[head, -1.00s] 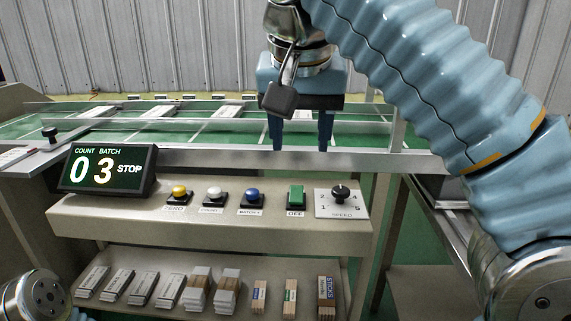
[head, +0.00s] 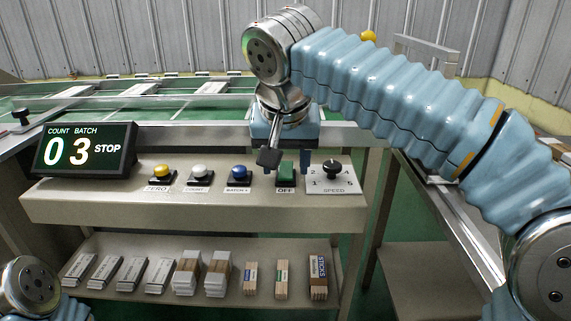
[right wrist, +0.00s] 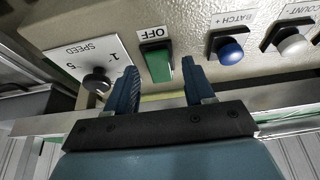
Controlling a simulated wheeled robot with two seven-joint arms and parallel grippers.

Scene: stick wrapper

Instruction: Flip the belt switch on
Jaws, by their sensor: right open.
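The belt switch (head: 286,173) is a green rocker on the control panel (head: 110,205), labelled OFF, between the blue button and the speed knob. My right gripper (head: 287,166) is open and empty, pointing down just behind the switch, one finger to either side of it in the picture. In the right wrist view the gripper (right wrist: 161,66) has its two fingers apart with the green switch (right wrist: 157,66) showing between their tips; I cannot tell whether they touch it. The display (head: 85,150) reads count 0, batch 3, STOP. My left gripper is out of view.
Yellow (head: 162,172), white (head: 200,173) and blue (head: 238,173) buttons stand left of the switch. The speed knob (head: 332,169) is close on its right. A metal rail and green conveyor (head: 115,113) run behind. Wrapped sticks and boxes lie on the lower shelf (head: 150,245).

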